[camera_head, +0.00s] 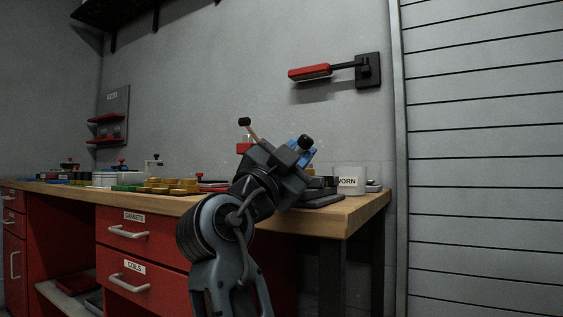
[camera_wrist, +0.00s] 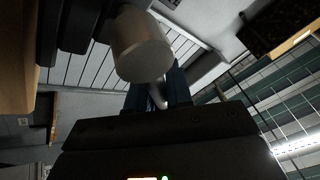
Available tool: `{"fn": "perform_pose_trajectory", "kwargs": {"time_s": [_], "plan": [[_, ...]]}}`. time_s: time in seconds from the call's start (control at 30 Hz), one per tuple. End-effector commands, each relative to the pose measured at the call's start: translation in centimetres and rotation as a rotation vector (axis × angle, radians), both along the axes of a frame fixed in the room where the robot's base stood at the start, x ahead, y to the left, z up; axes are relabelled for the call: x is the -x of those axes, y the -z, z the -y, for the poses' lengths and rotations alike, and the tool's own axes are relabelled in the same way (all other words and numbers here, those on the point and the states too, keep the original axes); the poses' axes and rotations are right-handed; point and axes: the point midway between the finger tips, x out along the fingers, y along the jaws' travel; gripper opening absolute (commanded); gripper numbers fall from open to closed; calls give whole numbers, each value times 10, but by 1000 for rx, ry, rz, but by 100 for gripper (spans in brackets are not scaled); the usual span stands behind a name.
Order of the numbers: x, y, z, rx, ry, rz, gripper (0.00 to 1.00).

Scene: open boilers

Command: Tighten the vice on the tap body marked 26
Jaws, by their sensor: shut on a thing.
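In the head view my gripper (camera_head: 302,152), with blue parts showing past its dark wrist, is over the right end of the bench. In the wrist view its dark blue fingers (camera_wrist: 158,92) are shut around a thin metal bar (camera_wrist: 159,98), apparently the vice handle. A thick pale cylinder (camera_wrist: 143,52) stands just beyond the fingertips, by dark blocky parts (camera_wrist: 75,25) that look like the vice. The dark base (camera_head: 320,199) near the bench corner is probably the vice's. My arm hides most of the vice, and I cannot make out the tap body or its number.
The wooden bench (camera_head: 350,216) carries several brass pieces (camera_head: 170,186) and small parts to the left. A pale bin marked "WORN" (camera_head: 349,180) stands behind the right corner. A red-handled lever (camera_head: 310,72) is on the wall above. Red drawers (camera_head: 135,232) are below.

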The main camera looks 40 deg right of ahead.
Motion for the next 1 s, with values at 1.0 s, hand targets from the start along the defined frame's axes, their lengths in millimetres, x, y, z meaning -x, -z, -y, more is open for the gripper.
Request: {"fn": "perform_pose_trajectory", "kwargs": {"time_s": [1.0], "plan": [[14,16,4,-104,0,311,0]]}}
